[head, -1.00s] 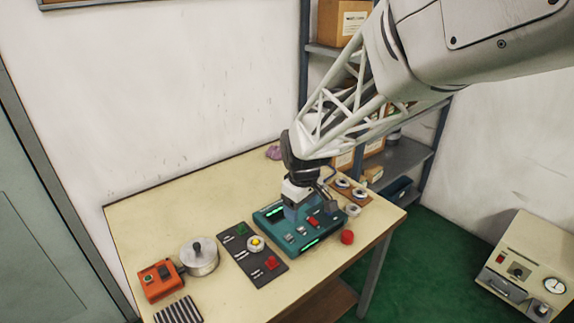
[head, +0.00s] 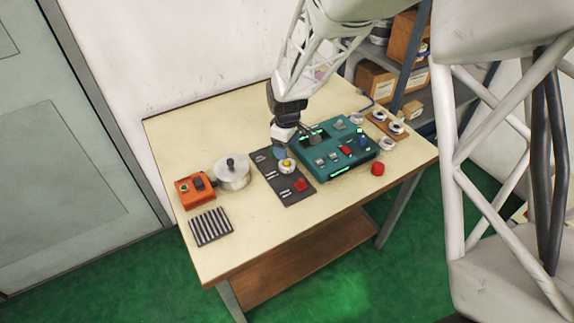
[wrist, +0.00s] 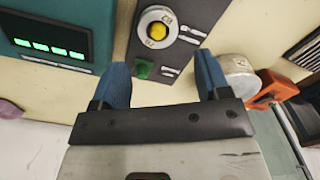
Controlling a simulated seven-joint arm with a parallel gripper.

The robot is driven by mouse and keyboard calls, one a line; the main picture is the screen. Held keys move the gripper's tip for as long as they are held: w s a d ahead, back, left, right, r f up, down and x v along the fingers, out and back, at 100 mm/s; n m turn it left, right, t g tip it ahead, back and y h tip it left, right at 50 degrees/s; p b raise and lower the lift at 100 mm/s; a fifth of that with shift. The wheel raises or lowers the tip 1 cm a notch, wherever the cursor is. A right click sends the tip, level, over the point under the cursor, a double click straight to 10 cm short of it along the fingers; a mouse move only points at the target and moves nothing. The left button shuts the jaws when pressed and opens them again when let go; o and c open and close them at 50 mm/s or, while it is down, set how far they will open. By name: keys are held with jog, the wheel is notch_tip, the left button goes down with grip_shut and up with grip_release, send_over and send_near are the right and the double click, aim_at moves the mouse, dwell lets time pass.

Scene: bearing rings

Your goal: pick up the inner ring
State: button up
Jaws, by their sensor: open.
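A pale metal ring (head: 281,169) lies around a yellow button (head: 287,165) on the dark panel (head: 297,195). In the wrist view the ring (wrist: 144,24) bears small markings and lies just beyond my fingertips. I cannot tell for sure whether it is the inner ring. My gripper (head: 279,153) is above the panel's far end, close to the ring and not touching it as far as I can see. Its blue fingers (wrist: 163,66) are apart and nothing is between them. Several other pale rings are at the table's right, some on a wooden board (head: 387,124).
A teal console (head: 335,147) stands right of the panel. A red button (head: 300,185) and a green one (wrist: 143,69) are on the panel. A metal pot (head: 232,176), orange box (head: 195,190) and striped block (head: 211,227) are at left. The table's front is clear.

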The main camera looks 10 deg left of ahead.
aim_at(287, 162)
jog(key=shift+f, duration=0.1)
jog(key=shift+f, duration=1.2)
jog(key=shift+w+f, duration=0.15)
jog(key=shift+f, duration=2.45)
jog(key=shift+c, duration=0.5)
jog(key=c, duration=0.7)
